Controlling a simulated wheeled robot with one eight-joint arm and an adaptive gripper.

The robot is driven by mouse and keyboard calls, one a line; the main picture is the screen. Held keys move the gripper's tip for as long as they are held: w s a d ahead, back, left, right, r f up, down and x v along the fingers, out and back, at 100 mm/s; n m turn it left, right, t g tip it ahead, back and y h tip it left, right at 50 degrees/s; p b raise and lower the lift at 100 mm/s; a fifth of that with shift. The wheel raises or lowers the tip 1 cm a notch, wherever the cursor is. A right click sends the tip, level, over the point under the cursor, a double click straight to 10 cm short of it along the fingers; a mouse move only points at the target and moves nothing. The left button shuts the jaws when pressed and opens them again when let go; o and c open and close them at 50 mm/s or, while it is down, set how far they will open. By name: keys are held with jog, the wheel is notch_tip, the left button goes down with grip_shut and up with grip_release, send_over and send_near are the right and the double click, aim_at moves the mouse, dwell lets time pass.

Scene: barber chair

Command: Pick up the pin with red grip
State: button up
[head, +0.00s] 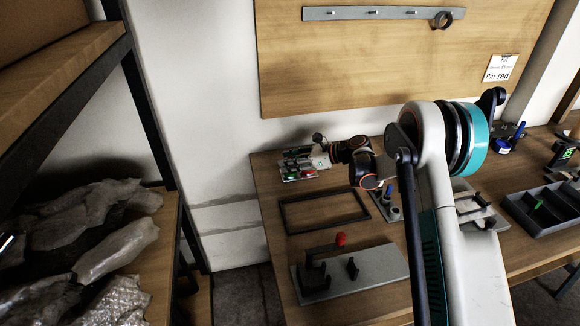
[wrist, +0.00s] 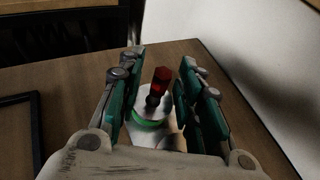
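The pin with red grip (wrist: 160,80) stands between my gripper's fingers in the wrist view, slightly tilted in the picture. Its dark shaft runs down toward a pale round part with a green ring (wrist: 150,124). My gripper (wrist: 160,66) is open, with teal-padded fingers on both sides of the pin and a visible gap on each side. In the head view my gripper (head: 304,160) is low at the back left of the table, over a small holder with red and green spots; it partly hides that holder.
An empty dark frame (head: 324,211) lies in front of my gripper. The wall board (head: 370,60) stands behind. A dark divided tray (head: 545,226) is at right.

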grip_shut()
